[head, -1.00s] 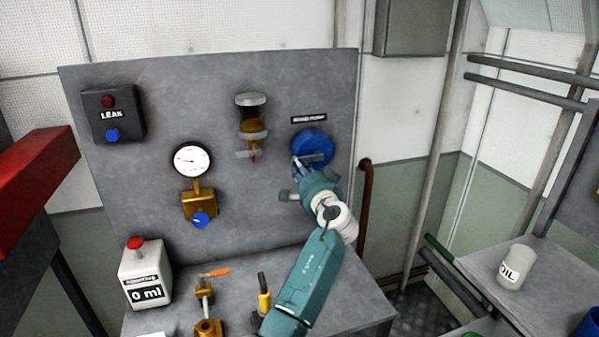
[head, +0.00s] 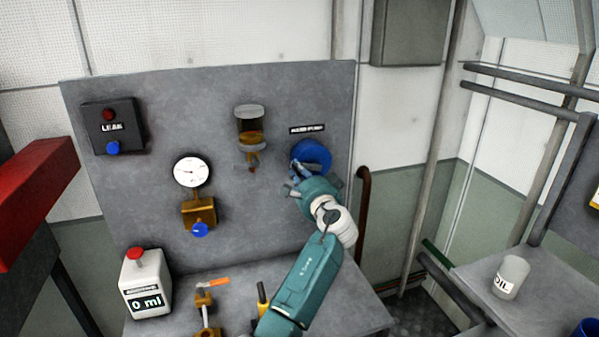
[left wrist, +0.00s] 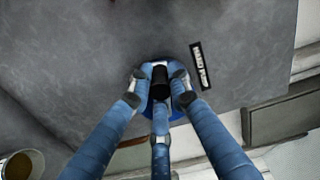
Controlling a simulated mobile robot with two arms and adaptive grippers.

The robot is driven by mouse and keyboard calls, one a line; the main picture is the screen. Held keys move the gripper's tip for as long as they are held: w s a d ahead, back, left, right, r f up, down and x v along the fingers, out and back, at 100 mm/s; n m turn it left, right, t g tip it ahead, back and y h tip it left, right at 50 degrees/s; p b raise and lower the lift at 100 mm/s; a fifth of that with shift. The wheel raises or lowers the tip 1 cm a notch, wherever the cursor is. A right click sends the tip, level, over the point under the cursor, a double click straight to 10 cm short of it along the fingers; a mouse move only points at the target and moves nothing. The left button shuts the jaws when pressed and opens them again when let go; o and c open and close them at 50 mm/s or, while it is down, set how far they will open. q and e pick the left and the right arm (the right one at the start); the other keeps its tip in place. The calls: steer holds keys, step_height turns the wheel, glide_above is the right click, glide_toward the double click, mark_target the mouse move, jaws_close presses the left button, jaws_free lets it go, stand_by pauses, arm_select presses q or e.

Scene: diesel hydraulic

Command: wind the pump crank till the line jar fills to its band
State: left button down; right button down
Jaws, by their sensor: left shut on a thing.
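The pump crank is a blue round wheel (head: 312,156) on the grey panel, under a black label reading hand pump. My left gripper (head: 299,173) is at the wheel's lower left side, its blue fingers partly covering it. In the left wrist view the fingers (left wrist: 160,82) are closed around a black crank knob (left wrist: 160,80), with blue of the wheel behind. The line jar (head: 250,126) is a clear cylinder left of the pump, with amber liquid in its lower part. I cannot make out its band clearly. My right gripper is out of view.
A pressure gauge (head: 191,171) and a brass valve with a blue knob (head: 200,230) sit left of the jar. A leak box (head: 114,126) is at the upper left. An additive dispenser (head: 146,285) reading 0 ml and brass fittings stand on the bench. A brown pipe (head: 363,220) runs right of the panel.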

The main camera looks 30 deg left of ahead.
arm_select(q)
steer(key=c, duration=1.6)
jaws_free()
steer(key=shift+a+r, duration=0.15)
steer(key=shift+r, duration=0.15)
steer(key=shift+a+f, duration=0.1)
steer(key=shift+f, duration=0.1)
steer(key=v, duration=1.2)
steer(key=shift+s, duration=0.1)
